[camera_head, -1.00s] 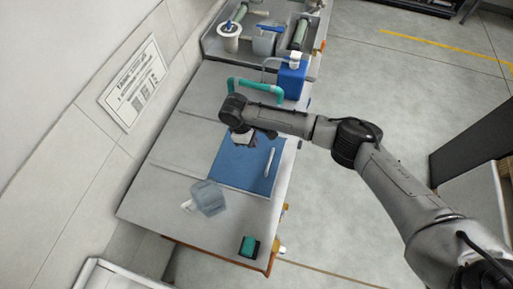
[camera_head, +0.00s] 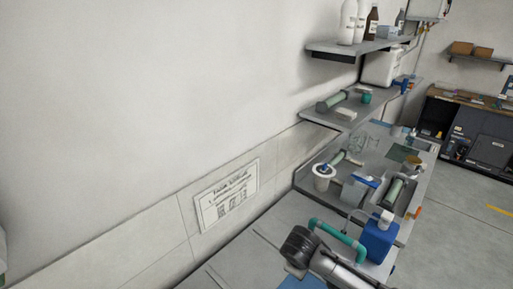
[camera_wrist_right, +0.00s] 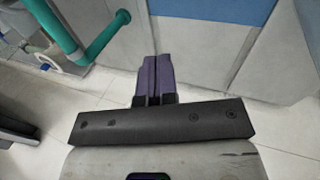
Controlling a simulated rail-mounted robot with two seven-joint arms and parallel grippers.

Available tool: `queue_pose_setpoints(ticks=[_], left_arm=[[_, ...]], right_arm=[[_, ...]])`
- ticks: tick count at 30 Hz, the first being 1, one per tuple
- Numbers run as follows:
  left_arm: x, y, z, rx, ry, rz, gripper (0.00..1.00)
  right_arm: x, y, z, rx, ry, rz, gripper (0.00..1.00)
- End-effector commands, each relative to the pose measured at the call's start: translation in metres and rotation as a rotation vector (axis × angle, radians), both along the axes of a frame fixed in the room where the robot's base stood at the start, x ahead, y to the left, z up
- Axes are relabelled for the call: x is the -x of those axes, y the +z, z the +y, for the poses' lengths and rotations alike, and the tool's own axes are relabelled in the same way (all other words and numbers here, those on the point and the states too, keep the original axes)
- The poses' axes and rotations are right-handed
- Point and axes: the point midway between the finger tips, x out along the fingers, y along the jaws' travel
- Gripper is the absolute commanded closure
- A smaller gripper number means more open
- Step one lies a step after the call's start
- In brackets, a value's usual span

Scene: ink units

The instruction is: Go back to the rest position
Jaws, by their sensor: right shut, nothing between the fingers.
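My right gripper (camera_wrist_right: 154,80) shows in the right wrist view with its two purple-grey fingers pressed together and nothing between them. It points over pale floor tiles toward a grey surface with a blue panel (camera_wrist_right: 210,10). In the head view only part of my right arm shows at the bottom edge, and its fingers cannot be made out. My left gripper is in no view.
A wall shelf (camera_head: 360,48) holds bottles. In the wrist view a teal pipe (camera_wrist_right: 100,42) is at upper left.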

Motion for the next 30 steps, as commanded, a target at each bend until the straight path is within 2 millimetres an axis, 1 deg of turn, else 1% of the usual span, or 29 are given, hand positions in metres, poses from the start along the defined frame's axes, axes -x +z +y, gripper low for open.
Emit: queue_pose_setpoints(ticks=[1, 4, 6, 9, 11, 13, 15, 17, 20, 23, 24, 26, 29, 30], left_arm=[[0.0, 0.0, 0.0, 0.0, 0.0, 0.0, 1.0], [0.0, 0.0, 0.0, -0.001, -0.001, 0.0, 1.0], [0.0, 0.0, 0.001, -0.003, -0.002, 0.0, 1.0], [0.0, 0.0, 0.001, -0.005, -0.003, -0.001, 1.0], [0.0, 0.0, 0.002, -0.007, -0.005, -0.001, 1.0], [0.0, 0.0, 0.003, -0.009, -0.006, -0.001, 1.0], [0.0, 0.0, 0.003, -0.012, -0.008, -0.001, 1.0], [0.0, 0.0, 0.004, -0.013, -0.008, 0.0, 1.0], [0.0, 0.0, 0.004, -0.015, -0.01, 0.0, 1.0], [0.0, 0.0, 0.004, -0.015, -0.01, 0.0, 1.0], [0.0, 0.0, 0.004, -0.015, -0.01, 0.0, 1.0], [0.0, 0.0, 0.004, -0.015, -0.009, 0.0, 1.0], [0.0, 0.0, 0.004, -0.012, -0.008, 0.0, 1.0], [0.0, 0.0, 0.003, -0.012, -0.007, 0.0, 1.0]], right_arm=[[-0.004, 0.025, 0.012, -0.031, 0.028, -0.09, 1.0], [-0.009, 0.074, 0.03, -0.095, 0.066, -0.257, 1.0], [-0.005, 0.106, 0.043, -0.159, 0.089, -0.376, 1.0], [0.011, 0.139, 0.051, -0.259, 0.094, -0.521, 1.0], [0.024, 0.152, 0.051, -0.325, 0.078, -0.593, 1.0], [0.04, 0.159, 0.043, -0.391, 0.042, -0.658, 1.0], [0.057, 0.159, 0.032, -0.448, -0.005, -0.703, 1.0], [0.072, 0.155, 0.019, -0.488, -0.056, -0.726, 1.0], [0.098, 0.138, -0.005, -0.535, -0.153, -0.737, 1.0], [0.125, 0.112, -0.029, -0.56, -0.253, -0.714, 1.0], [0.137, 0.1, -0.038, -0.565, -0.291, -0.698, 1.0], [0.155, 0.081, -0.05, -0.569, -0.348, -0.664, 1.0], [0.188, 0.044, -0.066, -0.566, -0.434, -0.585, 1.0], [0.202, 0.028, -0.072, -0.559, -0.467, -0.548, 1.0]])
